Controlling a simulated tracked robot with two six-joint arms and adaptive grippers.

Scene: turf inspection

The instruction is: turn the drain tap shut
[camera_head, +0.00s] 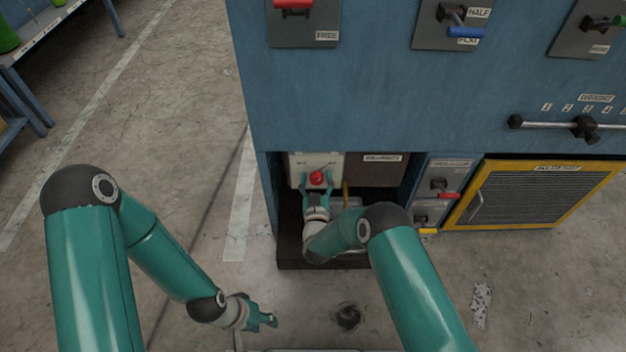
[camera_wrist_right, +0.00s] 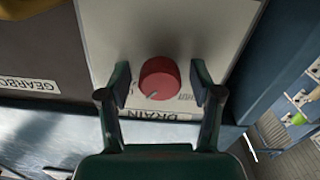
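The drain tap is a round red knob (camera_head: 317,178) on a pale plate in the low recess of the blue machine. In the right wrist view the red knob (camera_wrist_right: 159,77) has a pale mark pointing to the lower left, and a DRAIN label (camera_wrist_right: 157,116) sits below it. My right gripper (camera_head: 317,184) is at the knob, one finger on each side. Gaps show between fingers and knob, so it is open around it. My left gripper (camera_head: 268,319) hangs low over the floor, away from the machine; its fingers are too small to judge.
A brown GEARBOX panel (camera_head: 376,170) is beside the drain plate. Small red and yellow levers (camera_head: 449,195) and a yellow-framed grille (camera_head: 540,194) lie further right. A dark spot (camera_head: 347,317) marks the floor. Open floor lies to the left.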

